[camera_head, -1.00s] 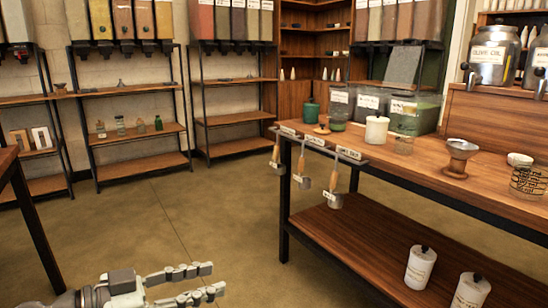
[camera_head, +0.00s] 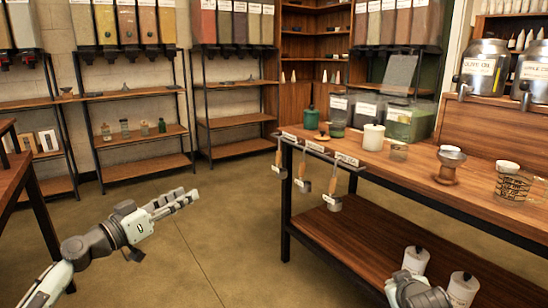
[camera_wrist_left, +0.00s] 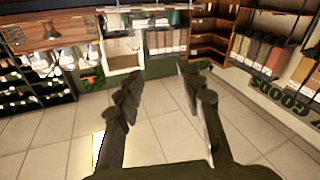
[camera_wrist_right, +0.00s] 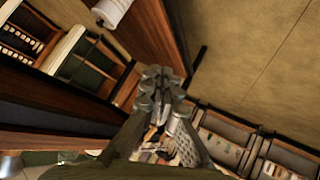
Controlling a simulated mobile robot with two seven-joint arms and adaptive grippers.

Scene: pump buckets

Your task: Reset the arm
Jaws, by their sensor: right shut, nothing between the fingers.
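My left gripper (camera_head: 175,203) hangs in free air over the floor at the left of the head view, pointing toward the back right. In the left wrist view its two fingers (camera_wrist_left: 158,82) stand apart with nothing between them. Part of my right arm (camera_head: 418,292) shows at the bottom right of the head view, in front of the lower shelf. In the right wrist view my right gripper (camera_wrist_right: 162,85) has its fingers together and empty. Its fingers are not clearly visible in the head view.
A wooden counter (camera_head: 400,172) with jars and a funnel stands at the right; scoops (camera_head: 304,175) hang from its edge. White bottles (camera_head: 463,288) stand on its lower shelf. A dark wooden table (camera_head: 14,178) is at far left. The floor between is clear.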

